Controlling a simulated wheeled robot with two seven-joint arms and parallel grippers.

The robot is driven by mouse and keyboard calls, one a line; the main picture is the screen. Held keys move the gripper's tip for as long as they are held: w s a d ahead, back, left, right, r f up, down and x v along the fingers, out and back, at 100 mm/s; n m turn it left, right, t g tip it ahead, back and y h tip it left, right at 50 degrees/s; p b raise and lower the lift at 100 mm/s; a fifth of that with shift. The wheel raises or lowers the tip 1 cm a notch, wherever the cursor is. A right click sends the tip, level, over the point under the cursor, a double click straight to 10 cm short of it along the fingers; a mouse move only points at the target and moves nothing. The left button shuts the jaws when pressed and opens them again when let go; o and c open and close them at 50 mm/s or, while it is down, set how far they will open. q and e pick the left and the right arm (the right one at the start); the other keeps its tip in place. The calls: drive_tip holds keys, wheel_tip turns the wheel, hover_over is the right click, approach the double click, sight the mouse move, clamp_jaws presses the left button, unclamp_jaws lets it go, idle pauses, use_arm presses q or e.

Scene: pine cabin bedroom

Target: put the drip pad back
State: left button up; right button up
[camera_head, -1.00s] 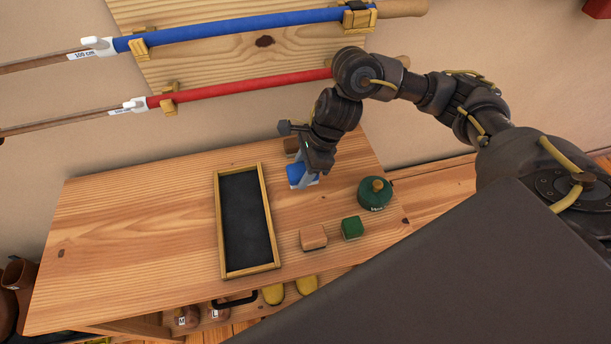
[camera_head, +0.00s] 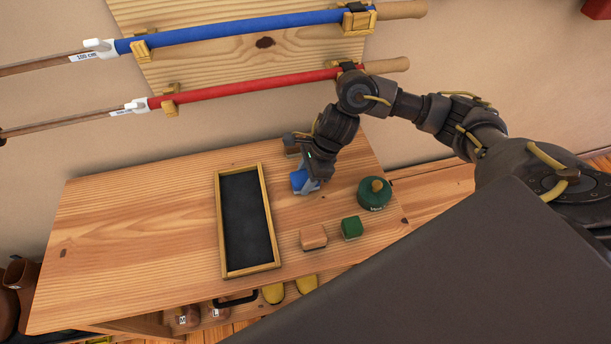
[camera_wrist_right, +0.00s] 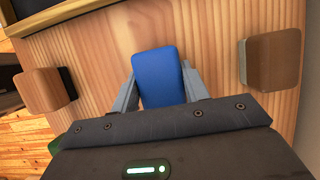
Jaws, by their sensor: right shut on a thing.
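My right gripper (camera_head: 306,184) is shut on a blue block (camera_head: 298,180) at the table's back right. In the right wrist view the blue block (camera_wrist_right: 164,78) sits between the two fingers of the gripper (camera_wrist_right: 163,88). A shallow wooden-framed tray (camera_head: 273,225) with a dark grey, flat inside lies left of the gripper; I cannot tell whether that dark surface is a separate pad. The tray's frame edge also shows at the top of the right wrist view (camera_wrist_right: 62,12). My left gripper is out of view.
A tan block (camera_head: 313,237), a green block (camera_head: 352,228) and a round green tin (camera_head: 374,194) stand in front and to the right. A dark brown block (camera_head: 291,145) is behind, near the wall. The table (camera_head: 130,220) is clear left of the tray.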

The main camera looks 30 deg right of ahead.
drive_tip(key=o, duration=1)
drive_tip(key=shift+c, duration=0.2)
drive_tip(key=shift+r+p, duration=0.2)
drive_tip(key=shift+p, duration=0.1)
drive_tip(key=shift+d+r, duration=0.25)
drive_tip(key=b+v, duration=0.1)
drive_tip(key=v, duration=1)
drive_tip(key=shift+r, duration=0.15)
